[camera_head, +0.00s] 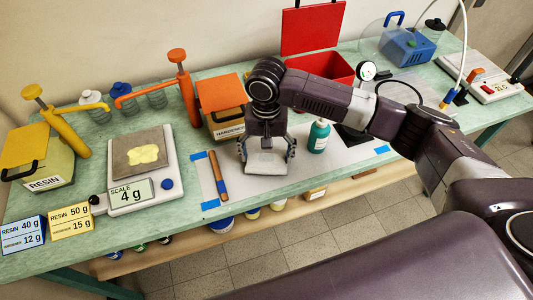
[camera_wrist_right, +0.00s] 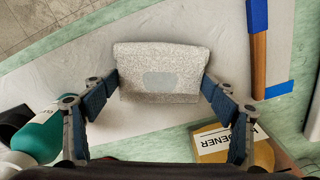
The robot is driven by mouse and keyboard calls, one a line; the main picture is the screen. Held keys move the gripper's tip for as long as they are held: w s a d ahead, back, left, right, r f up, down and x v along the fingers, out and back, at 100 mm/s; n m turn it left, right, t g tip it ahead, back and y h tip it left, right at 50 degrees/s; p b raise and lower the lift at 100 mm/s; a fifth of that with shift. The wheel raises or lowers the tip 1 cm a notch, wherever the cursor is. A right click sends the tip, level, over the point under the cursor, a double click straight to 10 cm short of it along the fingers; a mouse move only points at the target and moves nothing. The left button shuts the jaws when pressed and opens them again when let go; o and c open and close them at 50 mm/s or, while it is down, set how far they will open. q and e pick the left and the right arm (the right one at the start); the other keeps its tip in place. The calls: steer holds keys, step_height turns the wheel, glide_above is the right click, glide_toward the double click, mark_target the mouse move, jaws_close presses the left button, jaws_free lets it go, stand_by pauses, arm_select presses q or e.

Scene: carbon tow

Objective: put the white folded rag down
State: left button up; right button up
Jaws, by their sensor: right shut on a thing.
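The white folded rag (camera_wrist_right: 160,62) is between the fingers of my right gripper (camera_wrist_right: 160,90) in the right wrist view, with a finger at each side edge. In the head view the rag (camera_head: 265,163) shows pale below my right gripper (camera_head: 266,152), over the light grey sheet on the green table. I cannot tell whether the rag touches the sheet. My right gripper is shut on the rag. My left gripper is in neither view.
A blue-and-brown handled tool (camera_head: 217,175) lies left of the gripper. A teal bottle (camera_head: 319,136) stands close on the right. The hardener container (camera_head: 225,120) and a red box (camera_head: 318,72) are behind. The grey sheet (camera_head: 340,165) has bare room in front.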

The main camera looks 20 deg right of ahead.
mark_target(267, 158)
steer(key=o, duration=1)
steer(key=shift+f, duration=0.1)
steer(key=shift+c, duration=0.2)
step_height(267, 158, up, 12)
steer(key=b, duration=0.1)
steer(key=shift+r+b, duration=0.2)
steer(key=shift+b, duration=0.1)
